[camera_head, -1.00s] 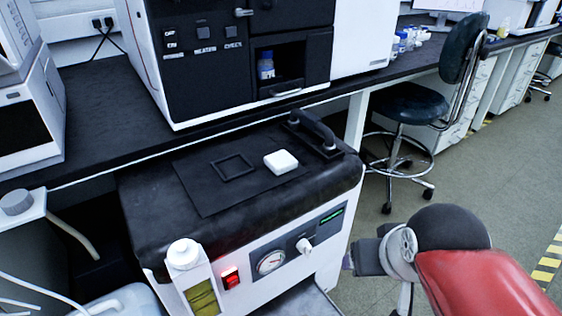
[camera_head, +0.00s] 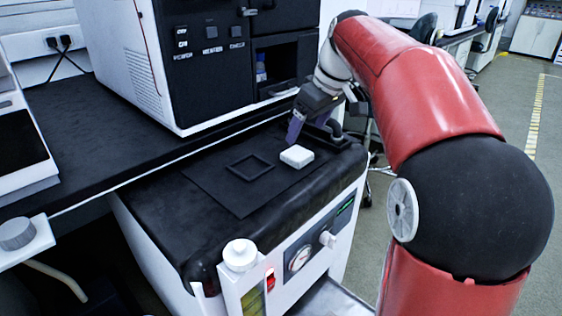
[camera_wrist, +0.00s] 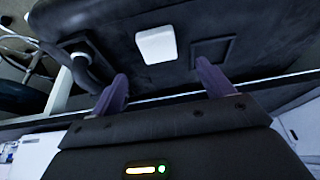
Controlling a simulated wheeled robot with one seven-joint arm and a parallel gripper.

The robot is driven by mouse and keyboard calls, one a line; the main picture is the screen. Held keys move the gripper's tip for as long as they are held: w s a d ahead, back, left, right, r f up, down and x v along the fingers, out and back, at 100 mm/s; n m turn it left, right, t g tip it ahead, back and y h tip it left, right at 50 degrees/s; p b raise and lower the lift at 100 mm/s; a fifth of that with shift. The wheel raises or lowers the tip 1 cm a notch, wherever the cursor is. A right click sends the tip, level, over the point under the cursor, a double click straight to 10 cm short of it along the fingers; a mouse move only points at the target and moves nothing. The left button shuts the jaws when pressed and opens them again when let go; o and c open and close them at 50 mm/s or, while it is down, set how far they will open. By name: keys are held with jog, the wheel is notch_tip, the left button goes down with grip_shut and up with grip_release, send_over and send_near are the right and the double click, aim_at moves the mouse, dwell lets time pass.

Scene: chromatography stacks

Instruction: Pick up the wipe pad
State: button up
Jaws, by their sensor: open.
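The wipe pad (camera_head: 296,156) is a small white block with rounded corners. It lies on a dark mat (camera_head: 213,188) on top of the black-topped unit, to the right of a thin black square frame (camera_head: 249,167). My gripper (camera_head: 296,127) is above and behind the pad, apart from it. In the wrist view the pad (camera_wrist: 156,45) lies beyond the two purple fingertips, between their lines, and the square frame (camera_wrist: 213,52) is to its right. My gripper (camera_wrist: 160,88) is open, with nothing between the fingers.
A black handle (camera_head: 335,133) stands on the unit's top, right of the pad. A large instrument (camera_head: 205,60) stands on the bench behind. The mat's left part is clear.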

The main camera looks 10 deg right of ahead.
aim_at(297, 153)
jog(key=b+x, duration=0.1)
jog(key=x, duration=0.6)
jog(key=shift+f, duration=0.35)
jog(key=c, duration=1.1)
jog(key=shift+r, duration=0.1)
notch_tip(297, 153, up, 20)
jog(key=p, duration=0.5)
jog(key=shift+p, duration=0.3)
jog(key=o, duration=0.5)
jog(key=c, duration=0.4)
jog(key=shift+d, duration=0.1)
